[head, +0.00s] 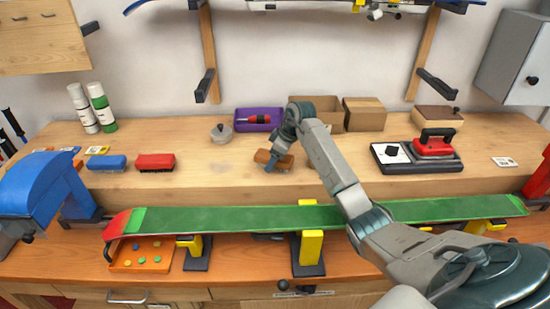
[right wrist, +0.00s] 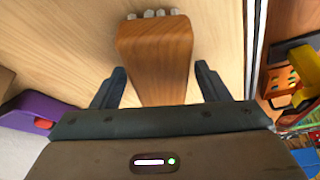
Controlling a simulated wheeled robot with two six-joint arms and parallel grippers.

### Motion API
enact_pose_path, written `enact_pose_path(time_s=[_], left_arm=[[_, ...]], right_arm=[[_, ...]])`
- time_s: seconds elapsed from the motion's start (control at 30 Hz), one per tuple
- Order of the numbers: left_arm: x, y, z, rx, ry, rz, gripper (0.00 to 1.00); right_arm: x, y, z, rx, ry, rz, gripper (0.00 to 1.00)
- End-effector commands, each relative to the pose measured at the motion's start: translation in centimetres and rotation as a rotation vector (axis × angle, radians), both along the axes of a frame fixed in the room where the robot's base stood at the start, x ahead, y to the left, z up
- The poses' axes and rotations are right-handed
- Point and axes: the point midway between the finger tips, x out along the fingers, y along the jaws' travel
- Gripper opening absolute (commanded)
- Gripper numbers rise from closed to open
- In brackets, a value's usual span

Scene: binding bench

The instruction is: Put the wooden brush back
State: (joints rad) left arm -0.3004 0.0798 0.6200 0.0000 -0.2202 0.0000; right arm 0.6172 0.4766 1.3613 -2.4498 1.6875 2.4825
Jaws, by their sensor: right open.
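The wooden brush (head: 262,157) lies on the raised back shelf of the bench, left of the middle. My right gripper (head: 275,163) is down over it and hides part of it. In the right wrist view the brush (right wrist: 155,50) shows as a brown wooden block with pale bristle tufts at its far end. The fingers of the right gripper (right wrist: 159,80) stand open on either side of the block, with a gap at each side. My left gripper is not in view.
A blue brush (head: 106,163) and a red brush (head: 155,162) lie to the left. A lidded tin (head: 221,134) and purple tray (head: 243,126) stand behind. A red iron (head: 433,147) is at right. A green ski (head: 230,219) spans the front under my right arm.

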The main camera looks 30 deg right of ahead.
Motion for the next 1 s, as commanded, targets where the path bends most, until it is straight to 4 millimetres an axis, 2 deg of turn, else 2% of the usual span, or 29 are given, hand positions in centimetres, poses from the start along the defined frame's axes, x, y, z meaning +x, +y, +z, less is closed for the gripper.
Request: enact_pose_path(time_s=[0.17,0.7,1.0], left_arm=[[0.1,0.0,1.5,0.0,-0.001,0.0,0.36],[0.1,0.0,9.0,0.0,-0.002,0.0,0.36],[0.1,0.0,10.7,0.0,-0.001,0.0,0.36]], right_arm=[[-0.3,-0.3,1.7,0.0,-0.001,0.0,0.69],[-3.0,-2.2,9.3,-0.001,0.0,0.0,0.69],[-3.8,-2.7,11.2,0.0,0.0,0.0,0.69]])
